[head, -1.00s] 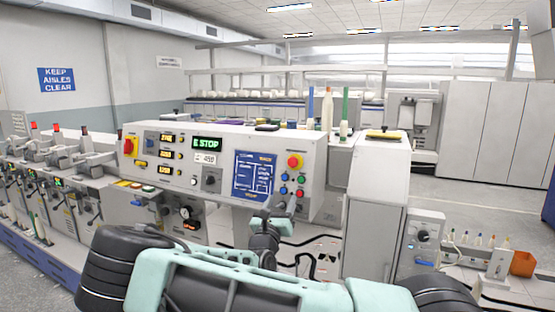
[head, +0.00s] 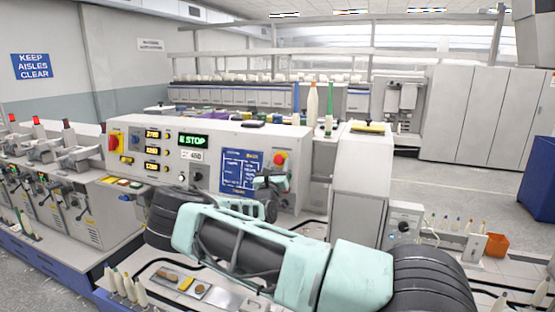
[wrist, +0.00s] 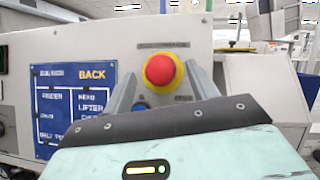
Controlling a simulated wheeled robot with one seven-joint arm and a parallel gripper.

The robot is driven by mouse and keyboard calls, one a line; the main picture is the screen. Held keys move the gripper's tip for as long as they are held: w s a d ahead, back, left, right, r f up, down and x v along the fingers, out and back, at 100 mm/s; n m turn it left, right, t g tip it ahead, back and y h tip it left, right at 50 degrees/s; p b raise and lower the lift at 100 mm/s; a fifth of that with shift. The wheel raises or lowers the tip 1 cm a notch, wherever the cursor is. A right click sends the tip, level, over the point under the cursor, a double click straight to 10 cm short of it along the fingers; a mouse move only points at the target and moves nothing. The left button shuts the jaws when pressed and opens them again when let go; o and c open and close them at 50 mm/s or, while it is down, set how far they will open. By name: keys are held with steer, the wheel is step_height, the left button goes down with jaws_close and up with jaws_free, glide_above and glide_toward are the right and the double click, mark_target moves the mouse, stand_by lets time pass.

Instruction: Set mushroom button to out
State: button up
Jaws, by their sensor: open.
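The red mushroom button (head: 280,158) sits on a yellow ring at the right part of the grey control panel (head: 225,135). In the wrist view the button (wrist: 159,70) faces me, with the yellow ring around it. My gripper (head: 271,180) is in front of the panel, just below the button in the head view. In the wrist view my gripper (wrist: 162,72) is open, with one finger on each side of the button. I cannot tell whether the fingers touch it.
A blue screen (head: 240,171) is left of the button; its "BACK" label shows in the wrist view. A yellow-and-red rotary switch (head: 116,142) is at the panel's left end. Bobbin cones (head: 312,103) stand behind. A grey cabinet (head: 360,185) stands close on the right.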

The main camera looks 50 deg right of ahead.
steer(key=shift+w+d+r, duration=0.25)
steer(key=shift+d, duration=0.25)
jaws_close()
steer(key=shift+s+a+r+p, duration=0.1)
steer(key=shift+a+p, duration=0.2)
steer(key=shift+p, duration=0.15)
steer(key=shift+s+a, duration=0.1)
steer(key=shift+a, duration=0.15)
jaws_free()
steer(key=shift+a, duration=0.1)
